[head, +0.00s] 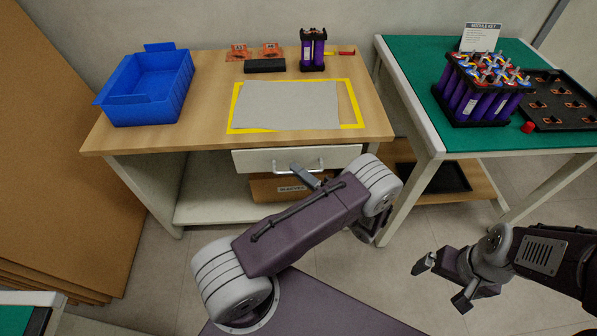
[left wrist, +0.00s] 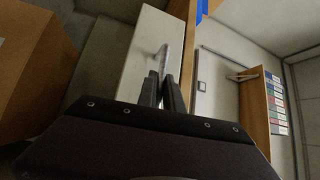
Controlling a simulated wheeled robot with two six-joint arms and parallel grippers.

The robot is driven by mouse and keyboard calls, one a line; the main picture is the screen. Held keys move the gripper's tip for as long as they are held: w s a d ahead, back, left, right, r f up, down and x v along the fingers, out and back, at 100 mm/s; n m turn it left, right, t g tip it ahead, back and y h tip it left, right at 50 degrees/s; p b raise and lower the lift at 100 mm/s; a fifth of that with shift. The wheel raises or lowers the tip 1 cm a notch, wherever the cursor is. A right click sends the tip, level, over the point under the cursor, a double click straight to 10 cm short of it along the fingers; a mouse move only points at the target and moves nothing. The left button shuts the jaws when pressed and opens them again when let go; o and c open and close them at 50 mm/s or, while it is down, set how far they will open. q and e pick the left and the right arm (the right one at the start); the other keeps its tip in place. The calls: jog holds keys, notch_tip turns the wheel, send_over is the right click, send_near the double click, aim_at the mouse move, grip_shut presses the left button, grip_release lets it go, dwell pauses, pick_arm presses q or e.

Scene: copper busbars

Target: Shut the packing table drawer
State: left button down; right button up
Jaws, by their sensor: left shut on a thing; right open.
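The packing table (head: 110,140) has a wooden top and a white drawer (head: 250,160) under its front edge. The drawer has a metal bar handle (head: 312,165). In the head view the drawer front lies close under the table edge; I cannot tell how far out it stands. My left gripper (head: 303,176) is at the handle, shut on it, partly hidden by my arm. In the left wrist view the fingers (left wrist: 162,88) meet the handle (left wrist: 161,60) on the pale drawer front (left wrist: 138,60). My right gripper (head: 443,281) is open and empty, away to the right.
On the packing table are a blue bin (head: 145,90), a grey sheet (head: 287,104) inside a yellow outline, and a purple cell module (head: 313,50). A cardboard box (head: 262,190) is on the lower shelf. A green-topped table (head: 420,75) stands close on the right.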

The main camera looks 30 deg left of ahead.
aim_at(296, 160)
dwell(0.8)
pick_arm(q)
jog(key=shift+w+a+f+b, duration=0.1)
jog(key=shift+w+a+b, duration=0.15)
jog(key=shift+w+a, duration=0.25)
jog(key=shift+w+a+f+b, duration=0.1)
jog(key=shift+w+a+b, duration=0.15)
jog(key=shift+w, duration=0.45)
jog(key=shift+w+a+r, duration=0.1)
jog(key=shift+w+a, duration=0.15)
jog(key=shift+w, duration=0.1)
jog(key=shift+w+r, duration=0.1)
jog(key=shift+r, duration=0.05)
jog(key=c, duration=1.7)
grip_release()
jog(key=shift+o, duration=1.1)
jog(key=shift+w, duration=0.1)
